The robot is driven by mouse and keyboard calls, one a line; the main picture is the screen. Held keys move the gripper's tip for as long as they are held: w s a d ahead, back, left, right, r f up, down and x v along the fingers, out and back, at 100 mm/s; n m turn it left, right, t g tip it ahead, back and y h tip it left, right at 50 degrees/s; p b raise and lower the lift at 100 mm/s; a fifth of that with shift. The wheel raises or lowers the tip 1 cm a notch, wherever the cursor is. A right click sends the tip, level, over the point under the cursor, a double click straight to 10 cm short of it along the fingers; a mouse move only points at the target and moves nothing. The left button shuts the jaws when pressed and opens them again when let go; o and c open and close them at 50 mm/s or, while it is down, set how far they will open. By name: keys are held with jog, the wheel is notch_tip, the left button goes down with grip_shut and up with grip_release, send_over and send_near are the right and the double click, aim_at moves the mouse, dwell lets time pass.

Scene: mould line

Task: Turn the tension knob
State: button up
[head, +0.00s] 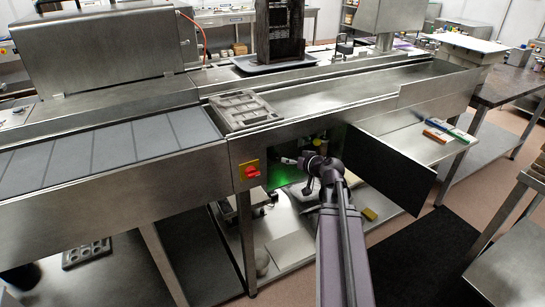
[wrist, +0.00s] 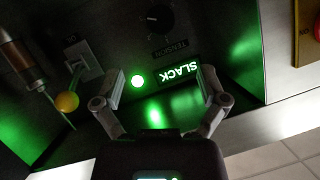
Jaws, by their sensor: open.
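The tension knob (wrist: 155,18) is a round black dial with a pale mark, at the top of the wrist view on a dark panel. An upside-down TENSION label (wrist: 170,48) sits below it. A lit SLACK sign (wrist: 181,73), also upside down, and a glowing green lamp (wrist: 137,81) lie lower. My gripper (wrist: 162,72) is open and empty, its fingers on either side of the lamp and sign in the picture, apart from the knob. In the head view my gripper (head: 291,161) reaches into the green-lit compartment (head: 285,176); the knob cannot be made out there.
The compartment's dark door (head: 390,169) stands open to the right of my arm. A red switch on a yellow plate (head: 251,171) is left of the opening. In the wrist view, a yellow ball-ended lever (wrist: 67,101) and a copper-coloured cylinder (wrist: 20,62) are at the left.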

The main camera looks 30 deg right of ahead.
aim_at(275, 155)
jog(key=b+x, duration=0.4)
jog(key=x, duration=0.8)
jog(key=shift+w+f, duration=0.1)
jog(key=shift+w, duration=0.1)
jog(key=shift+a, duration=0.1)
jog(key=c, duration=1.1)
